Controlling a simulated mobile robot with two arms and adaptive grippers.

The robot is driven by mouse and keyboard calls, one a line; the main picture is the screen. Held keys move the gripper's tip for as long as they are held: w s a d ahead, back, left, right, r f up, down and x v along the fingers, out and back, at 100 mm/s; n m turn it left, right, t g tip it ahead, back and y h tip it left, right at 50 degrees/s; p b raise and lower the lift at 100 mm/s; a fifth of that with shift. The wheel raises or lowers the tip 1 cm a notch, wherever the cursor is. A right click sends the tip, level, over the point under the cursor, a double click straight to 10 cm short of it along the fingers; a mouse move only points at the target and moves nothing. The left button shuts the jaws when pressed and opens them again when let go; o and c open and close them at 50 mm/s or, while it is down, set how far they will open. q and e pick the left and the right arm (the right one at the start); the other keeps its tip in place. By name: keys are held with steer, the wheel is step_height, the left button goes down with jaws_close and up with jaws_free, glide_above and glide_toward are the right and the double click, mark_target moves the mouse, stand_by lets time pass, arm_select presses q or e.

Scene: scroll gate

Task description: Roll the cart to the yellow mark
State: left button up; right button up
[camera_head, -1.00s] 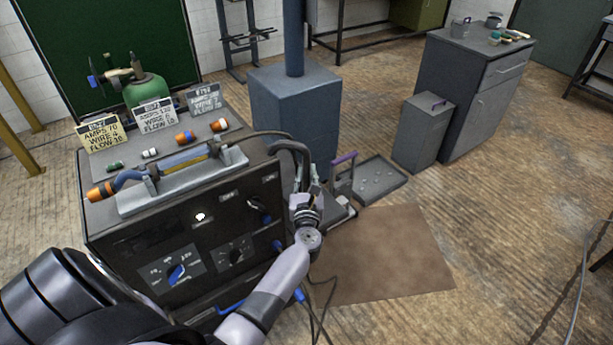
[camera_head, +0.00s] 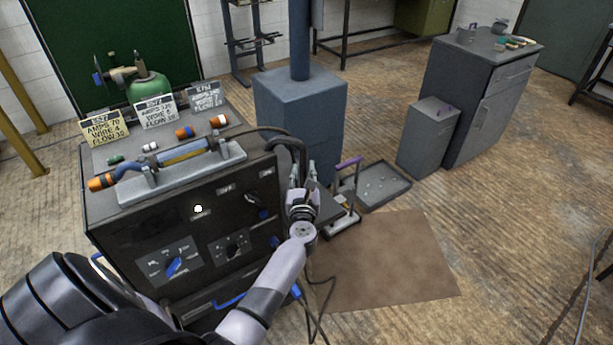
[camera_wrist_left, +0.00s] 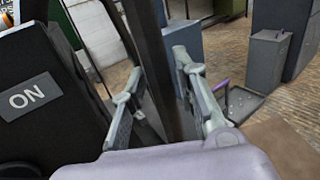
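The cart carries a dark welding machine (camera_head: 110,228) with dials and signs on top, at the left of the head view. A dark curved handle (camera_head: 299,148) rises at its right side. My left gripper (camera_head: 304,190) is at this handle. The machine's ON label (camera_wrist_left: 34,96) is close on the left there. No yellow floor mark shows. My right gripper is not in view.
A blue-grey block with a post (camera_head: 300,115) stands just behind the cart. A brown floor sheet (camera_head: 385,262), a shallow tray (camera_head: 385,187), a grey bin (camera_head: 428,140) and a cabinet (camera_head: 480,100) are to the right. Yellow rails (camera_head: 20,135) stand at far left. Open floor lies at right.

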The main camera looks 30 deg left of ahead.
arm_select(q)
steer(key=shift+o, duration=1.1)
steer(key=shift+s+d, duration=0.15)
steer(key=shift+d, duration=0.25)
steer(key=shift+f, duration=0.1)
steer(key=shift+s+d, duration=0.1)
steer(key=v, duration=1.1)
steer(key=shift+s, duration=0.25)
steer(key=shift+d, duration=0.15)
